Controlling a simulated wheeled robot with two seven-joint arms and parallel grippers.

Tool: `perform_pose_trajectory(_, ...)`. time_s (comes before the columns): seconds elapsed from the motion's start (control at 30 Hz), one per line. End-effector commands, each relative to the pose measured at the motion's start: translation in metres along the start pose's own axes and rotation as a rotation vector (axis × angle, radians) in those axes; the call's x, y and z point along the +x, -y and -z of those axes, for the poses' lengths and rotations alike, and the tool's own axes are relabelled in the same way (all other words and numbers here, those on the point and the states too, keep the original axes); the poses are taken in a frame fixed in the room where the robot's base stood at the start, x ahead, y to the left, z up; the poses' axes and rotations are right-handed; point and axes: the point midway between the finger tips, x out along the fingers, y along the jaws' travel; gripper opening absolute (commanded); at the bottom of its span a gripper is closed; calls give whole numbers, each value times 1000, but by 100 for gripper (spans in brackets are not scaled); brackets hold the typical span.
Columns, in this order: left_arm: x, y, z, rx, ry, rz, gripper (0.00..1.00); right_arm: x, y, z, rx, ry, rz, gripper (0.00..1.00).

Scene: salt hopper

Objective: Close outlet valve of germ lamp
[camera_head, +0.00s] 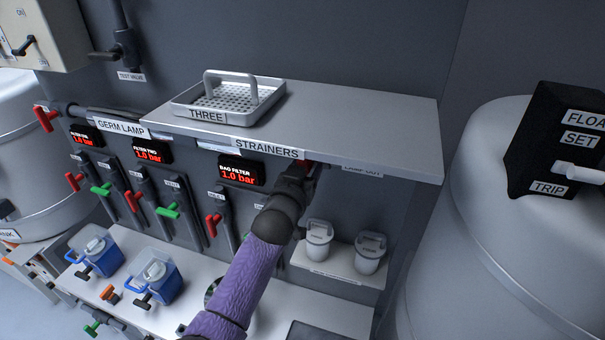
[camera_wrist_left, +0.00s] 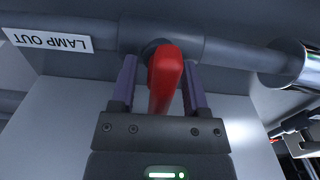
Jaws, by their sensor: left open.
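The red valve handle (camera_wrist_left: 164,82) sits on a grey pipe (camera_wrist_left: 225,52) beside the LAMP OUT label (camera_wrist_left: 50,40) in the left wrist view. The handle points out from the pipe toward my palm. My left gripper (camera_wrist_left: 160,88) is open, with one finger on each side of the handle; I cannot tell whether they touch it. In the head view my left gripper (camera_head: 302,173) reaches under the right part of the shelf, and only a bit of red shows there. The LAMP OUT label (camera_head: 362,171) is partly under the shelf edge. The GERM LAMP label (camera_head: 121,128) is at left.
The grey shelf (camera_head: 370,125) overhangs the valve and carries a white strainer tray (camera_head: 228,98). Two lidded white cups (camera_head: 319,240) (camera_head: 370,252) stand on a ledge below. Several red and green valve handles are left of my arm. A large tank (camera_head: 500,230) stands at right.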

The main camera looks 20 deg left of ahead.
Motion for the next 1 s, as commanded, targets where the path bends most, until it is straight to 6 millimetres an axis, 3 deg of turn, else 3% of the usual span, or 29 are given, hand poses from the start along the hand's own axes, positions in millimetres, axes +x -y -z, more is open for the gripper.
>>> perform_pose_trajectory(0.5, -90, 0, -2, 0, 2, -1, 59, 1, 0, 0, 1, 0, 0, 68)
perform_pose_trajectory(1.0, -98, 0, -1, 0, 2, 0, 59, 2, 0, 0, 1, 0, 0, 68)
